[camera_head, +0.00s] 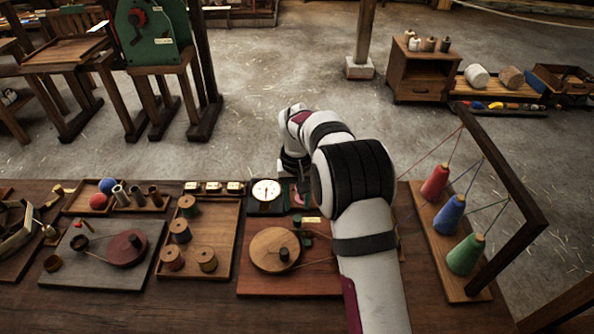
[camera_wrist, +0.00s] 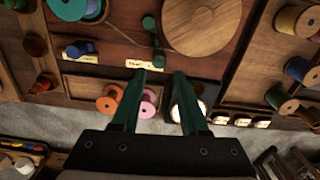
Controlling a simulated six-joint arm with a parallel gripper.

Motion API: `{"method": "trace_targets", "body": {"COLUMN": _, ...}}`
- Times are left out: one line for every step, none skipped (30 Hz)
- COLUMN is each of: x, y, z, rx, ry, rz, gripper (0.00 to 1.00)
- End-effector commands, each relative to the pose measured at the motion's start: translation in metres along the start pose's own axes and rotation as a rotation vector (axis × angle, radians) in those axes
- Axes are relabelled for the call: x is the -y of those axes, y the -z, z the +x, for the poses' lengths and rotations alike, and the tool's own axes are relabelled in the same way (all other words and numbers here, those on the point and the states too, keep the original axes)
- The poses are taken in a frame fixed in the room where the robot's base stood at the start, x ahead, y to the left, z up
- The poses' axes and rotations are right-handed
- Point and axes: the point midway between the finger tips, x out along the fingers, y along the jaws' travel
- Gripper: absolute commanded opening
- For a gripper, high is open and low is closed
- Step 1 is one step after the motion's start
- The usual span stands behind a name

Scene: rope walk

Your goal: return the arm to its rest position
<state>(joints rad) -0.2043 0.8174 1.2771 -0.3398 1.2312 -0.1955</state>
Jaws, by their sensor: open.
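My arm, white with dark bands, reaches from the bottom of the head view over the bench (camera_head: 220,290) toward its far edge. My gripper (camera_wrist: 160,74) shows in the wrist view with two dark green fingers apart and nothing between them. It hangs over the far part of the bench, near the white-faced dial (camera_head: 266,190). In the wrist view the right finger partly covers that dial. An orange spool (camera_wrist: 108,101) and a pink spool (camera_wrist: 149,101) lie beside and behind the left finger. In the head view the fingers are small and partly hidden by my arm.
A board with a round wooden disc (camera_head: 273,250) lies left of my arm. A spool tray (camera_head: 222,263) is further left. At right stand red, blue and green thread cones (camera_head: 464,254) under a dark wooden frame (camera_head: 505,185) with taut threads. Open floor lies beyond the bench.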

Motion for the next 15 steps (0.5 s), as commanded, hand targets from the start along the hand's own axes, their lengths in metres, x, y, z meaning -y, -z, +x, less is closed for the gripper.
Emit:
{"method": "trace_targets", "body": {"x": 0.0, "y": 0.0, "z": 0.0, "rx": 0.0, "ry": 0.0, "rz": 0.0, "gripper": 0.44}}
{"method": "trace_targets", "body": {"x": 0.0, "y": 0.0, "z": -0.001, "rx": 0.0, "ry": 0.0, "rz": 0.001, "gripper": 0.44}}
{"method": "trace_targets", "body": {"x": -0.001, "y": -0.003, "z": -0.005, "rx": -0.001, "ry": 0.002, "rz": 0.007, "gripper": 0.44}}
{"method": "trace_targets", "body": {"x": -0.003, "y": -0.006, "z": -0.011, "rx": -0.002, "ry": 0.005, "rz": 0.016, "gripper": 0.44}}
{"method": "trace_targets", "body": {"x": -0.006, "y": -0.013, "z": -0.021, "rx": -0.002, "ry": 0.009, "rz": 0.031, "gripper": 0.44}}
{"method": "trace_targets", "body": {"x": -0.012, "y": -0.027, "z": -0.039, "rx": -0.002, "ry": 0.016, "rz": 0.059, "gripper": 0.44}}
{"method": "trace_targets", "body": {"x": -0.017, "y": -0.041, "z": -0.054, "rx": -0.001, "ry": 0.023, "rz": 0.085, "gripper": 0.44}}
{"method": "trace_targets", "body": {"x": -0.022, "y": -0.06, "z": -0.071, "rx": 0.001, "ry": 0.031, "rz": 0.117, "gripper": 0.44}}
{"method": "trace_targets", "body": {"x": -0.03, "y": -0.089, "z": -0.092, "rx": 0.006, "ry": 0.044, "rz": 0.164, "gripper": 0.44}}
{"method": "trace_targets", "body": {"x": -0.035, "y": -0.113, "z": -0.105, "rx": 0.009, "ry": 0.054, "rz": 0.2, "gripper": 0.44}}
{"method": "trace_targets", "body": {"x": -0.039, "y": -0.138, "z": -0.117, "rx": 0.013, "ry": 0.064, "rz": 0.237, "gripper": 0.44}}
{"method": "trace_targets", "body": {"x": -0.044, "y": -0.173, "z": -0.128, "rx": 0.018, "ry": 0.077, "rz": 0.285, "gripper": 0.44}}
{"method": "trace_targets", "body": {"x": -0.046, "y": -0.199, "z": -0.134, "rx": 0.021, "ry": 0.087, "rz": 0.321, "gripper": 0.44}}
{"method": "trace_targets", "body": {"x": -0.048, "y": -0.224, "z": -0.137, "rx": 0.025, "ry": 0.098, "rz": 0.354, "gripper": 0.44}}
{"method": "trace_targets", "body": {"x": -0.049, "y": -0.256, "z": -0.138, "rx": 0.031, "ry": 0.109, "rz": 0.397, "gripper": 0.44}}
